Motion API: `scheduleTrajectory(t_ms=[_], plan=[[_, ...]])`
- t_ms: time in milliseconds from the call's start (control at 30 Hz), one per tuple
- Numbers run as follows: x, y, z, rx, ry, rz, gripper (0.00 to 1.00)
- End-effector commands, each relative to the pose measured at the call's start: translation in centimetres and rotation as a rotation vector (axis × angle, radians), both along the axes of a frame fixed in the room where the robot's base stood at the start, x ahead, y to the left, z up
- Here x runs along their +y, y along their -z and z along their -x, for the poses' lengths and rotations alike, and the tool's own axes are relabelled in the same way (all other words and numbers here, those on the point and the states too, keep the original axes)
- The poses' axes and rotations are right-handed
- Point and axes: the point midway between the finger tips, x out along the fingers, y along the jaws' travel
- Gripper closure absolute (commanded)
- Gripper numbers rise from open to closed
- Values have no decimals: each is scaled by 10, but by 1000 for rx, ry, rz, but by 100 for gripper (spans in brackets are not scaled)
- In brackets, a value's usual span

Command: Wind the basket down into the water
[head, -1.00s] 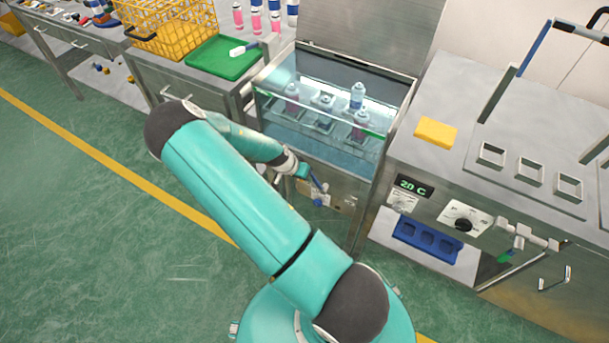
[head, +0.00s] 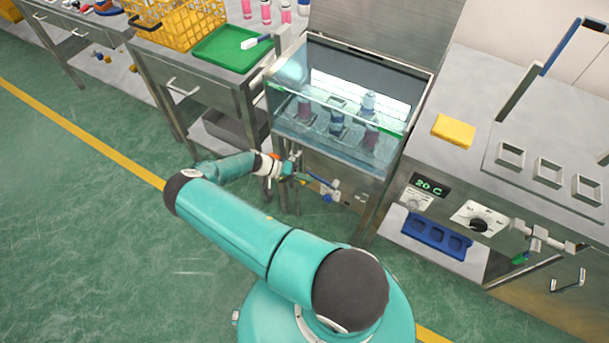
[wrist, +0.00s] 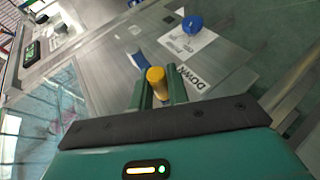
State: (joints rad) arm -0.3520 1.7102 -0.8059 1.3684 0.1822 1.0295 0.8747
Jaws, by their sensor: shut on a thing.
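My gripper (wrist: 156,90) is shut on a yellow crank knob (wrist: 156,78), which stands between its two fingers in the wrist view. In the head view my gripper (head: 288,170) is at the front left of the steel water tank (head: 345,172), and the knob is hidden there. The cans' lower parts look bluish and under water. The exact water level is hard to tell.
A blue knob (head: 327,198) is on the tank front, right of my gripper. A bench with a 20 C display (head: 430,187) and yellow sponge (head: 453,131) stands right. A green tray (head: 228,52) and yellow crate (head: 180,25) are left. The floor in front is clear.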

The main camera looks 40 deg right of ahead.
Motion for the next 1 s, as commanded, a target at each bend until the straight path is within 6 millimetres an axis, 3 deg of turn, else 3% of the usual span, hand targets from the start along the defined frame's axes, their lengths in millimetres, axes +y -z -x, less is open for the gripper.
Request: scheduleTrajectory(t_ms=[300,767,800,867,900,1000], plan=[[0,12,2,-3,6,-5,100],[0,14,1,-4,9,-6,100],[0,14,1,-4,9,-6,77],[-1,14,1,-3,8,-5,66],[0,14,0,-4,8,-6,61],[0,13,-1,-5,6,-5,61]])
